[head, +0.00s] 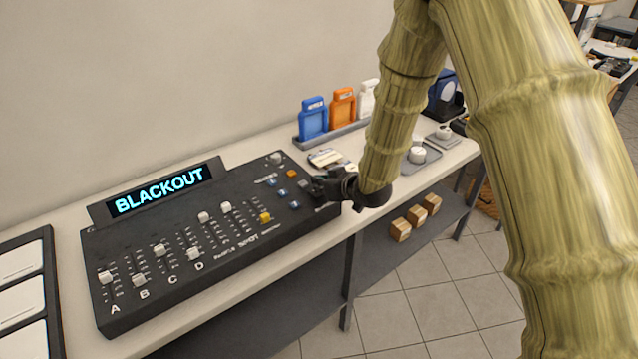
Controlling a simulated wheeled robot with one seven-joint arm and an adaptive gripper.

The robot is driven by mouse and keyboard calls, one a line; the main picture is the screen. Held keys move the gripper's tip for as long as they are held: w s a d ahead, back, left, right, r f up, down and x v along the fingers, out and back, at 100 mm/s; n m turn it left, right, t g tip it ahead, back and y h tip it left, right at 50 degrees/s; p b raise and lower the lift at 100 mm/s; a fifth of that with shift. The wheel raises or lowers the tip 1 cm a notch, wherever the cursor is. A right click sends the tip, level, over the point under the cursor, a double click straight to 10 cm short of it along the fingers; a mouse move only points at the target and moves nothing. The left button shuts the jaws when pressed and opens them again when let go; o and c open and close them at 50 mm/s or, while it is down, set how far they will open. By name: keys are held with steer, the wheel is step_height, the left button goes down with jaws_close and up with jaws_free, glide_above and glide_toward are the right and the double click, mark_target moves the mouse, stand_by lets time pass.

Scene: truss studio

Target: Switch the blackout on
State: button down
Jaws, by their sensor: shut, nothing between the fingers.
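A black lighting console (217,259) lies on the white bench against the wall. Its raised display (159,194) reads "BLACKOUT" in lit blue letters. The console has white sliders marked A to D, more sliders towards its middle, a yellow button (265,217), an orange button (291,173) and several blue buttons (282,193). My gripper (318,187) is shut and empty at the console's right end, close to its top surface. The gripper hides part of that end, so I cannot tell whether it touches a control there.
Blue (313,119), orange (342,108) and white holders stand in a grey rack behind the console. Grey plates with white knobs (417,155) lie further right. A black frame with white panels (22,290) is at the left. Wooden blocks (400,229) sit on the lower shelf.

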step_height(320, 180, up, 4)
steer(key=p, duration=0.3)
steer(key=shift+s+d+r+b, duration=0.1)
steer(key=shift+d+r+b, duration=0.05)
steer(key=shift+b, duration=0.2)
steer(key=w+r+b+v, duration=0.1)
steer(key=r+b+v, duration=0.1)
steer(key=v, duration=0.7)
steer(key=shift+a, duration=0.35)
steer(key=shift+s, duration=0.15)
steer(key=s+d+f+m+g+h, duration=0.25)
steer(key=s+f, duration=0.65)
steer(key=f, duration=0.5)
steer(key=s+d+f+m+g+h, duration=0.15)
steer(key=s+d+f, duration=0.25)
steer(key=s+f, duration=0.75)
steer(key=s+d+f+m+g+h, duration=0.1)
steer(key=s+d+f+g, duration=0.2)
steer(key=s+f, duration=0.5)
steer(key=s+d+f+m+g+h, duration=0.1)
steer(key=s+d+f+g, duration=0.1)
steer(key=s+f, duration=0.6)
steer(key=s+d, duration=0.1)
steer(key=s, duration=0.6)
steer(key=shift+s+m+g, duration=0.3)
steer(key=shift+m+g, duration=0.1)
